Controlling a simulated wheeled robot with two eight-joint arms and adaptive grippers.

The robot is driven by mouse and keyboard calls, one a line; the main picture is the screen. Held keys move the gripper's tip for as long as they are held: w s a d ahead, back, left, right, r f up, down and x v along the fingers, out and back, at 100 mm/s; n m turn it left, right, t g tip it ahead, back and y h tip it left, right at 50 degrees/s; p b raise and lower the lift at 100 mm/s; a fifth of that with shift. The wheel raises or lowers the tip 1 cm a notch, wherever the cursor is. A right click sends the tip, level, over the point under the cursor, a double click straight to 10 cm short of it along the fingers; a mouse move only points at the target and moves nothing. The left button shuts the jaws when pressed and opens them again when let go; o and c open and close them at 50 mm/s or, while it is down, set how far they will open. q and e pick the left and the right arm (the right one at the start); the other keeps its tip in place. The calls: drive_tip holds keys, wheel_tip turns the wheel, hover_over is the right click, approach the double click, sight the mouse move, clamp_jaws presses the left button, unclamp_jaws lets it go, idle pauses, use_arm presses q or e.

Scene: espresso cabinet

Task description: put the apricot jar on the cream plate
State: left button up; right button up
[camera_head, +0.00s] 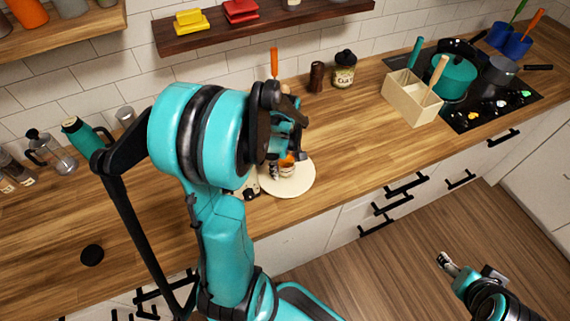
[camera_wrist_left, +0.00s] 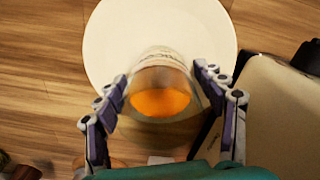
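The cream plate (camera_head: 298,183) lies on the wooden counter near its front edge. It fills the upper middle of the left wrist view (camera_wrist_left: 105,40). The apricot jar (camera_head: 287,170), with an orange face and a pale label, is over the plate; whether its base touches the plate is unclear. In the left wrist view the jar (camera_wrist_left: 160,100) is between the fingers of my left gripper (camera_wrist_left: 163,88), which appear to press on both sides. In the head view the left gripper (camera_head: 290,150) is partly hidden by its arm. My right gripper (camera_head: 447,262) is away over the floor.
A grey-beige appliance edge (camera_wrist_left: 270,120) is right of the plate in the wrist view. A lidded jar (camera_head: 343,72), a dark mill (camera_head: 316,77) and a wooden caddy (camera_head: 410,100) stand farther back. The counter right of the plate is clear.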

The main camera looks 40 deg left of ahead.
use_arm(q)
drive_tip(key=shift+r+p, duration=0.3)
drive_tip(key=shift+r, duration=0.25)
wheel_tip(320, 180, up, 11)
drive_tip(key=p, duration=0.3)
drive_tip(key=s+d+r+m+t, duration=0.2)
drive_tip(key=d+m+t, duration=0.1)
drive_tip(key=d+m, duration=0.5)
drive_tip(key=s+d+r+m+t, duration=0.3)
drive_tip(key=d+m+t, duration=0.1)
drive_tip(key=d+m, duration=0.5)
drive_tip(key=shift+w+f, duration=0.1)
wheel_tip(320, 180, down, 10)
drive_tip(key=b, duration=0.9)
drive_tip(key=shift+r, duration=0.25)
